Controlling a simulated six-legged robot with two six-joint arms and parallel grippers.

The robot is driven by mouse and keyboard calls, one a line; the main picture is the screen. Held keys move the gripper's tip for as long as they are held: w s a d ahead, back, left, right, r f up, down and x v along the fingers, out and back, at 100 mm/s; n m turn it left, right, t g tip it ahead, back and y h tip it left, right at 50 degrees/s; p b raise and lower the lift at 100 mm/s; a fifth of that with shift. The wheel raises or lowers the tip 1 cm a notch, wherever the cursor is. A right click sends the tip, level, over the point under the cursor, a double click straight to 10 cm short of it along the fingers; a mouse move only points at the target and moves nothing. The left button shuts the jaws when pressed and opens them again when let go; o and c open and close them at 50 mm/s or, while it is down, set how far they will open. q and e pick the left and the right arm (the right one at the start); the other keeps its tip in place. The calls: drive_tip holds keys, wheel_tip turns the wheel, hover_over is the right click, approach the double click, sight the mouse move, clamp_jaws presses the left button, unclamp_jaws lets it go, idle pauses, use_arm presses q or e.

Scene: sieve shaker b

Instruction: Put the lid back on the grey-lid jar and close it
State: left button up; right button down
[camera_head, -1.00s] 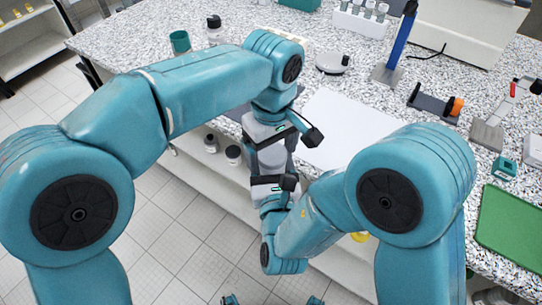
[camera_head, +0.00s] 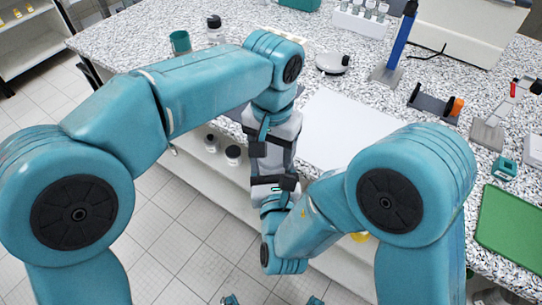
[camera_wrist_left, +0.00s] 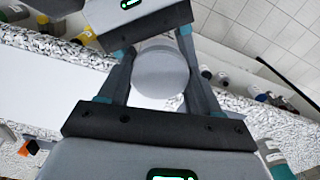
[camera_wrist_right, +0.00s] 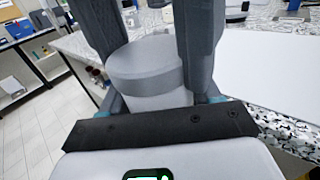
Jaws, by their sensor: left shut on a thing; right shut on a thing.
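The grey-lid jar is hidden between the grippers in the head view. In the right wrist view its pale body (camera_wrist_right: 158,101) is between my right gripper's fingers, with the grey lid (camera_wrist_right: 146,62) on top, lined up with it. I cannot tell whether the lid is tight. My left gripper (camera_head: 272,156) is shut on the lid, its fingers on either side. In the left wrist view the lid's round top (camera_wrist_left: 158,76) faces the camera. My right gripper (camera_head: 272,174) is shut on the jar body from the opposite side, opposing the left gripper.
The grippers meet in front of the speckled bench (camera_head: 130,38). A white sheet (camera_head: 345,128) lies on it to the right. A teal cup (camera_head: 180,42) and a black-capped bottle (camera_head: 214,30) stand farther back. Dark-lidded jars (camera_head: 233,155) stand on the lower shelf. A green mat (camera_head: 510,230) lies at right.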

use_arm(q)
drive_tip(key=shift+m, duration=0.8)
drive_tip(key=o, duration=1.2)
drive_tip(key=shift+s+d, duration=0.1)
drive_tip(key=shift+r, duration=0.1)
drive_tip(key=shift+r, duration=2.2)
drive_tip(key=shift+c, duration=0.5)
